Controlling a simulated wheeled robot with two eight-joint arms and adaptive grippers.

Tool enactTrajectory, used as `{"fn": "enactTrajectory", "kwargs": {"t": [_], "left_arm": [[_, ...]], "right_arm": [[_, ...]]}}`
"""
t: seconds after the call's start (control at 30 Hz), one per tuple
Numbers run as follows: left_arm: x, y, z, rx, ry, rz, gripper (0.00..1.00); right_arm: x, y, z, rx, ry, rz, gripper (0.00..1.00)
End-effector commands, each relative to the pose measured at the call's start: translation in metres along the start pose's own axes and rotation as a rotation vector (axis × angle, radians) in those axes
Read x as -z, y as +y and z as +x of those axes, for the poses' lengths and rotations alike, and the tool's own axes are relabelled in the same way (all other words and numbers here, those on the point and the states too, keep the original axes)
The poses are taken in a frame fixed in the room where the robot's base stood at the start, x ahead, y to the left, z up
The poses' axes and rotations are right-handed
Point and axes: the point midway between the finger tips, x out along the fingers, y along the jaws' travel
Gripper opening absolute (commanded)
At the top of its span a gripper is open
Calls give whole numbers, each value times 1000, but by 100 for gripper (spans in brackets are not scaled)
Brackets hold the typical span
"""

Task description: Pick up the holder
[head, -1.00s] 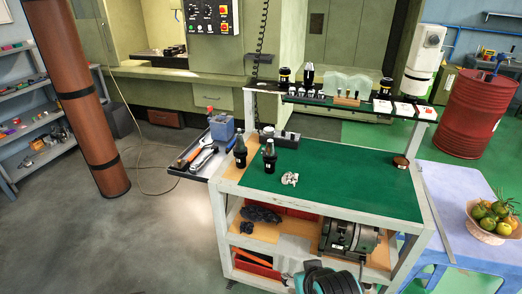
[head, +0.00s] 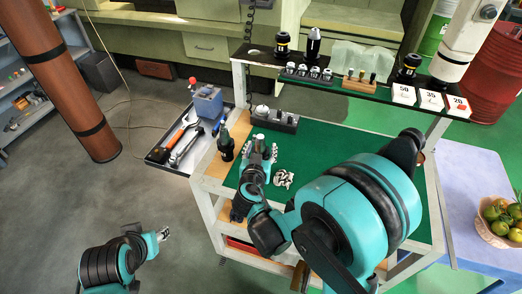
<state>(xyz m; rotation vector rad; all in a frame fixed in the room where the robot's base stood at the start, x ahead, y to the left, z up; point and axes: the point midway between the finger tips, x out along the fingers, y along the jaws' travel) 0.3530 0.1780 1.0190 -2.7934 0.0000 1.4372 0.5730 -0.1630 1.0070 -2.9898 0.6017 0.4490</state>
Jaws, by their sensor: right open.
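A black tool holder with a grey tapered top (head: 226,148) stands upright on the left edge of the cart's green top (head: 340,150). A second holder (head: 259,141) shows only its upper part, to the right of the first. My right gripper (head: 260,152) is open at this second holder, its fingers around or close beside it. I cannot tell whether they touch it, and the gripper hides its lower part. My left gripper (head: 163,233) is low at the lower left, over the floor and away from the cart; its fingers are too small to judge.
A crumpled pale object (head: 284,179) lies right of my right gripper. A dark block (head: 275,119) stands behind it. A side tray (head: 158,155) holds tools and a blue-grey box (head: 208,101). The raised shelf (head: 330,83) carries several holders and number cards (head: 431,100).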

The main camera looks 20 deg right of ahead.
Motion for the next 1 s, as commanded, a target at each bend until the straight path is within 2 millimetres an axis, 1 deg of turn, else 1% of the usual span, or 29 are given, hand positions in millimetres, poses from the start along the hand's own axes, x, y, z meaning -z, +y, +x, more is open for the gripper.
{"fn": "enactTrajectory", "kwargs": {"t": [0.03, 0.27, 0.4, 0.5, 0.73, 0.93, 0.97, 1.0], "left_arm": [[-2, 0, 3, 0, 0, 0, 40], [-6, 0, 9, 0, 0, 0, 40], [-12, 0, 16, 0, 0, 0, 40], [-13, 0, 18, 0, 0, 0, 40], [-12, 0, 18, 0, 0, 0, 40], [-12, 0, 18, 0, 0, 0, 40], [-12, 0, 18, 0, 0, 0, 40], [-12, 0, 18, 0, 0, 0, 40]], "right_arm": [[-2, 1, 8, -2, 0, 2, 58], [-3, -2, 30, -2, -1, 1, 58], [-4, -5, 53, -4, -2, 1, 58], [-3, -6, 64, -1, -2, 1, 58], [-1, -6, 66, 0, -2, 0, 58], [-1, -6, 66, 0, -2, 0, 5], [-1, -6, 66, 0, -2, 0, 0], [-1, -6, 66, 0, -2, 0, 0]]}}
